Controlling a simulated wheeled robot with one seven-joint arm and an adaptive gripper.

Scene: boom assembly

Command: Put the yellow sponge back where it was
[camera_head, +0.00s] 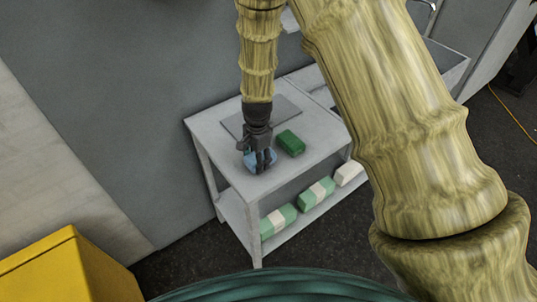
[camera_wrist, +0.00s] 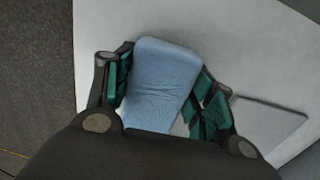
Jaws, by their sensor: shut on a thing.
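No yellow sponge shows in either view. My gripper (camera_head: 262,160) points down over the light table top (camera_head: 318,152), near its front-left part. It is shut on a light blue sponge-like block (camera_head: 249,160). In the wrist view the blue block (camera_wrist: 160,80) sits between the dark green finger pads of my gripper (camera_wrist: 164,88), partly hidden by the gripper body. I cannot tell whether the block touches the table. A green block (camera_head: 290,142) lies on the table just right of my gripper, apart from it.
A flat grey plate (camera_head: 283,107) lies on the table behind my gripper; it shows at right in the wrist view (camera_wrist: 265,118). The lower shelf holds green-and-white packs (camera_head: 278,220) and a white one (camera_head: 349,173). A sink is at back right. A yellow box (camera_head: 70,265) stands front left.

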